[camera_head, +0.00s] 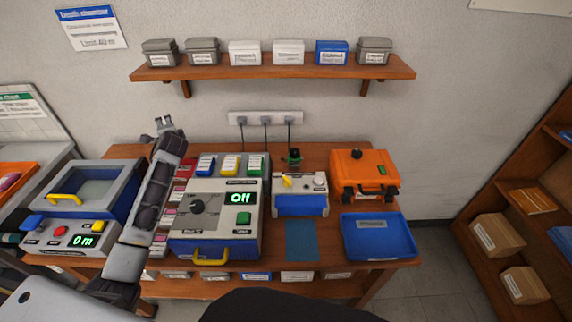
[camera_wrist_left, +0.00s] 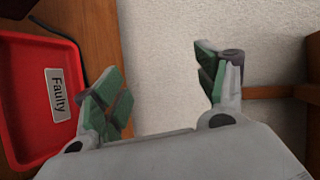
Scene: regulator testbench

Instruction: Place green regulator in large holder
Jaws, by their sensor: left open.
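A small dark object with a green part (camera_head: 294,158) stands upright at the back of the table, behind a white-and-blue device (camera_head: 300,203); it looks like the green regulator, but it is too small to be sure. I cannot tell which thing is the large holder. My left gripper (camera_head: 164,122) is raised near the wall at the table's back left, well left of the green object. In the left wrist view its green-padded fingers (camera_wrist_left: 163,88) are spread apart with nothing between them. My right gripper is not in view.
A grey-blue box (camera_head: 247,218) reading "Off" stands mid-table, with coloured bins behind it. An orange case (camera_head: 347,183) and a blue tray (camera_head: 403,249) are at the right. A red "Faulty" tray (camera_wrist_left: 22,118) lies beside my left gripper. A shelf (camera_head: 270,72) hangs above.

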